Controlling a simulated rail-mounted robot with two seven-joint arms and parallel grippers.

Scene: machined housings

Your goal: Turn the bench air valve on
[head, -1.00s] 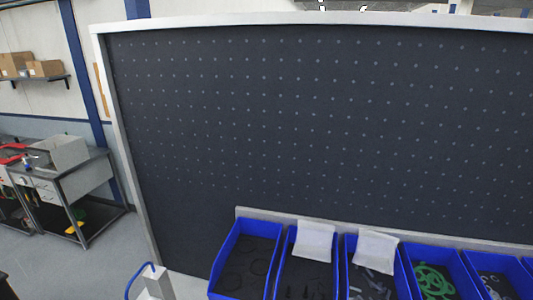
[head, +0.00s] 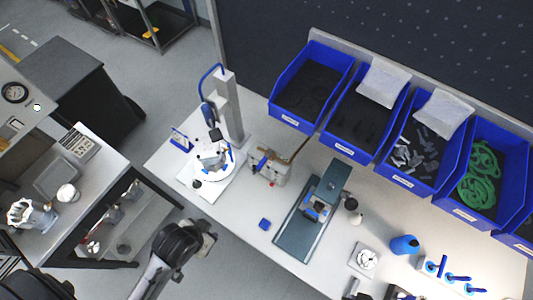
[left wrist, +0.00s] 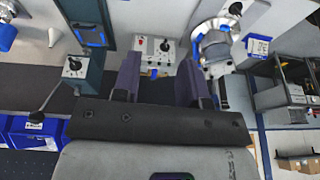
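A small grey box (head: 268,170) with a blue part, a red spot and a brown hose or lever sits on the bench. A pale box (left wrist: 155,48) with a black knob and red spots shows beyond my fingers in the left wrist view, probably the same box. I cannot tell surely whether it is the air valve. My left gripper (head: 208,232) is off the bench's front left edge, apart from the box. In its wrist view the two dark fingers (left wrist: 158,80) stand apart with nothing held. My right gripper is not recognisable; dark parts at the bottom edge are unclear.
A round white fixture (head: 210,165) stands left of the box, by a grey post (head: 232,105). A teal plate with a clamp (head: 292,240) lies to the right. Blue bins (head: 290,120) line the back. A small blue block (head: 264,224) lies near the front edge.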

